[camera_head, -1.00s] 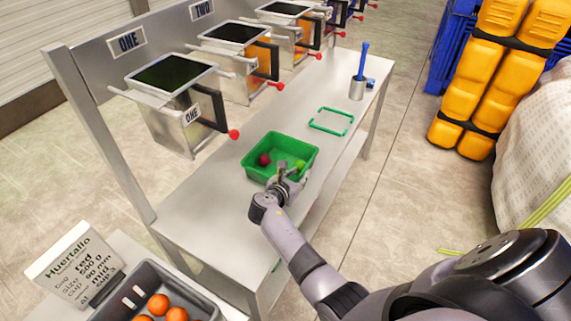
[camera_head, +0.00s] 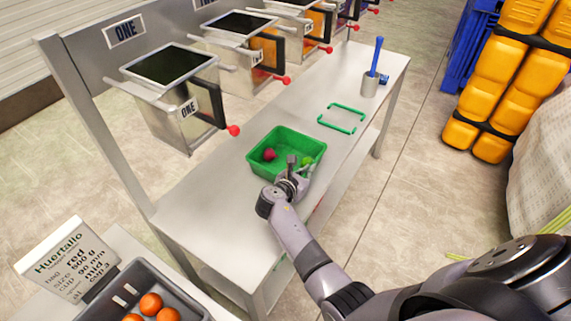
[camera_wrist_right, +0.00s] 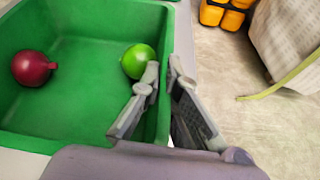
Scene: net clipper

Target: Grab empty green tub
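The green tub (camera_head: 262,168) sits on the steel bench. It is not empty: a dark red round item (camera_head: 270,154) and a bright green round item (camera_head: 307,160) lie in it. Both items also show in the right wrist view, the red one (camera_wrist_right: 32,69) at left and the green one (camera_wrist_right: 137,61) near the tub's right wall. My right gripper (camera_head: 291,164) is at the tub's near right side. In the wrist view its fingers (camera_wrist_right: 163,68) straddle the wall, one inside and one outside, and appear shut on it. My left gripper is not in view.
A thin green rectangular outline (camera_head: 341,118) lies on the bench (camera_head: 215,205) beyond the tub. A metal cup (camera_head: 369,86) with a blue-handled tool stands farther back. Metal hoppers (camera_head: 170,100) with red knobs overhang the left side. A grey tray (camera_head: 92,310) of orange-red balls is at lower left.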

